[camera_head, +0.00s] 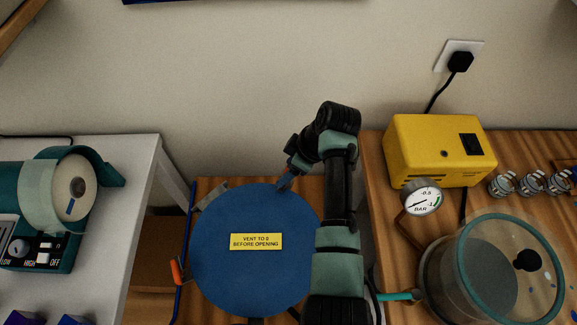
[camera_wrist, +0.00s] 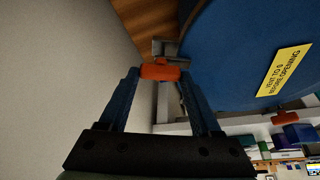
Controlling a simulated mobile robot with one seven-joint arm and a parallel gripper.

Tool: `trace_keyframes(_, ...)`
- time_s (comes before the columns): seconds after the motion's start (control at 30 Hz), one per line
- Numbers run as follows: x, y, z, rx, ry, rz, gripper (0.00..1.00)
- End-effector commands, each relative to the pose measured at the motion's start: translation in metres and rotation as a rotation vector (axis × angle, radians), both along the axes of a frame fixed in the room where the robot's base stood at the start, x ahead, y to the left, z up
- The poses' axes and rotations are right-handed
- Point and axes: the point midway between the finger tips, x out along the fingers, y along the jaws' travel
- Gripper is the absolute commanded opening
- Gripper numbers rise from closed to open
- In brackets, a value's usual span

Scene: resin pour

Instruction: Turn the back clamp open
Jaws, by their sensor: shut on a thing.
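The back clamp's orange handle (camera_wrist: 160,72) lies between the two blue fingers of my gripper (camera_wrist: 160,80) in the wrist view, joined to a grey metal bracket (camera_wrist: 168,48) at the edge of the blue round lid (camera_wrist: 235,50). My gripper is shut on this handle. In the head view my gripper (camera_head: 284,184) reaches down at the back right edge of the blue lid (camera_head: 220,265); the handle there is hidden by the fingers. The lid bears a yellow label (camera_head: 256,241) reading "VENT TO 0 BEFORE OPENING".
Another orange clamp handle (camera_head: 178,271) stands at the lid's left edge. A yellow pump box (camera_head: 430,150), a pressure gauge (camera_head: 421,197) and a clear-lidded round chamber (camera_head: 490,270) stand on the right bench. A white table (camera_head: 125,190) with a teal machine is at left. The wall is close behind.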

Motion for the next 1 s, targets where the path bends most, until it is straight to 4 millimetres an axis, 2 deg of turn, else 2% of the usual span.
trace_keyframes(0.37, -0.0018, 0.0017, 0.0035, 0.003, 0.001, -0.196, 0.09)
trace_keyframes(1.0, -0.0032, 0.0042, 0.0031, 0.0, -0.002, -0.796, 0.09)
